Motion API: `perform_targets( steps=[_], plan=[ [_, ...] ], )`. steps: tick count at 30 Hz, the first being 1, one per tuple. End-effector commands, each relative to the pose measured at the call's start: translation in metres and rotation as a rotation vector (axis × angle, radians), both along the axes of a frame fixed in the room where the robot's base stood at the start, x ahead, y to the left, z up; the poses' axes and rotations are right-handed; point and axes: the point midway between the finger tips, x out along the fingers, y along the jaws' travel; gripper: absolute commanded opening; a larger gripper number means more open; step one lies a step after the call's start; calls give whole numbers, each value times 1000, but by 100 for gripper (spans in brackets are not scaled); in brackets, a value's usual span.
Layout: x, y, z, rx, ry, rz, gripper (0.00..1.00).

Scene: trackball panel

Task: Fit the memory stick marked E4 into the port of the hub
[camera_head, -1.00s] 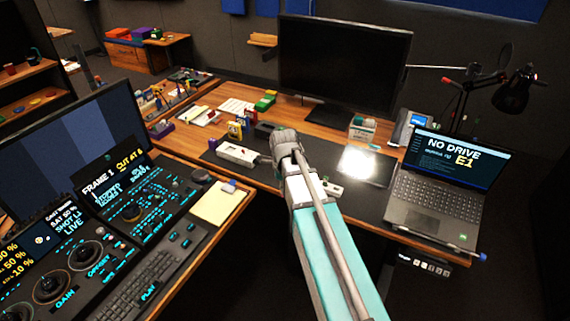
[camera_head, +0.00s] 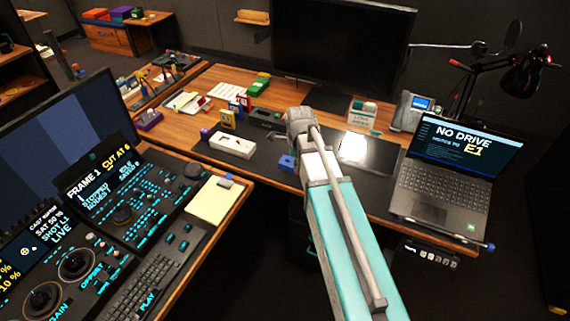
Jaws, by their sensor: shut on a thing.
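A white oblong box (camera_head: 232,146) with small slots on top lies on the dark desk mat and looks like the hub. Its port cannot be made out. My gripper (camera_head: 300,120) is at the end of my arm, above the mat and to the right of the white box. The wrist hides its fingers and whatever they hold. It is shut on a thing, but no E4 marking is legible. A yellow upright piece (camera_head: 228,120) and a blue block (camera_head: 287,162) stand near the box. The laptop (camera_head: 447,178) reads "NO DRIVE" and "E1".
A large dark monitor (camera_head: 343,52) stands behind the mat. A small box (camera_head: 362,110), a phone (camera_head: 411,111) and a lamp (camera_head: 520,73) are at the right. A control console (camera_head: 125,200) and a yellow notepad (camera_head: 216,203) fill the left front. A bright sheet (camera_head: 354,147) lies right of my arm.

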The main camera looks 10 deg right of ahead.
Motion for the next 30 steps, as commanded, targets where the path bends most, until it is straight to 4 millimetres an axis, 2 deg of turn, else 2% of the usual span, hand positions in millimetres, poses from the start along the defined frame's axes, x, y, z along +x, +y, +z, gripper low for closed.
perform_targets(
  steps=[18,30],
  plan=[
    [29,-13,16,2,4,-96,0],
    [30,-14,16,3,5,-106,0]
  ],
)
